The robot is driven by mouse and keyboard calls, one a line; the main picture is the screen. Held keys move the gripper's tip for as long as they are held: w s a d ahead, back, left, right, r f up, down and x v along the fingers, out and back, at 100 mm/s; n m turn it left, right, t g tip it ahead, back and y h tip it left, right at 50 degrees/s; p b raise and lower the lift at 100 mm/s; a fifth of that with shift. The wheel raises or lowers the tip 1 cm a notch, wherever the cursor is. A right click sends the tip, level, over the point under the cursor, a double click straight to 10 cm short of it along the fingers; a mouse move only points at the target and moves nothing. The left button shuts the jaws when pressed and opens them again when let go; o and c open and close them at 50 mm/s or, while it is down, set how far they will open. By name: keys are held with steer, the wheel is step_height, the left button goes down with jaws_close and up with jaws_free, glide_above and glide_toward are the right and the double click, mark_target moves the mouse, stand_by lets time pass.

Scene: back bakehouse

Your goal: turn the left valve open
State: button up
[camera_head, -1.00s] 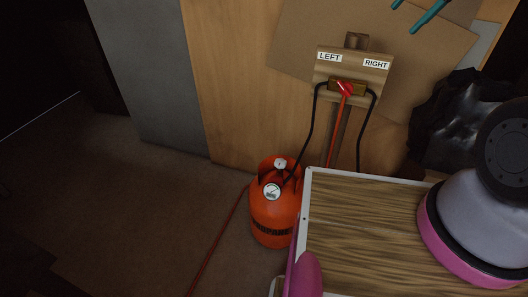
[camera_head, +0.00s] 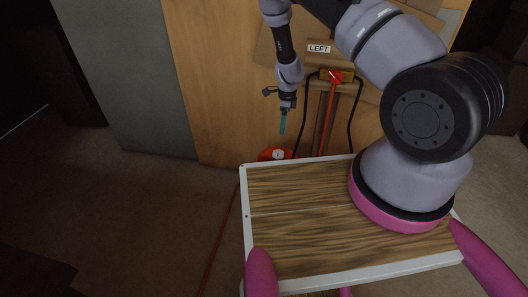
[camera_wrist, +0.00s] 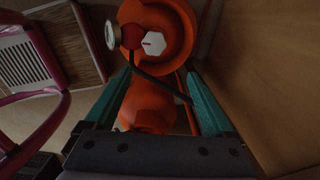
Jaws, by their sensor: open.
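The changeover valve is a brass block with a red lever (camera_head: 335,77) on a board against the wooden wall, in the head view. The LEFT label (camera_head: 319,48) shows above it; my arm hides the RIGHT side. Black hoses leave both sides and a red line runs down. My gripper (camera_head: 282,122) hangs left of and below the valve, fingers pointing down, apart from it. In the wrist view its teal fingers (camera_wrist: 157,100) are open and spread, with nothing held. The orange propane cylinder (camera_wrist: 150,15) shows beyond and between them, with gauges and a black hose.
Only the top of the orange cylinder (camera_head: 275,154) shows in the head view, behind my wooden-topped base. A grey panel (camera_head: 125,80) stands at the left against the wall. The floor (camera_head: 150,220) at the left is clear except for a thin red hose.

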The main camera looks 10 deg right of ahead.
glide_above(279, 153)
step_height(279, 153, down, 4)
steer(key=f, duration=0.1)
steer(key=shift+h, duration=0.3)
step_height(279, 153, down, 10)
steer(key=shift+w+r, duration=0.1)
steer(key=shift+d, duration=0.1)
steer(key=c, duration=1.4)
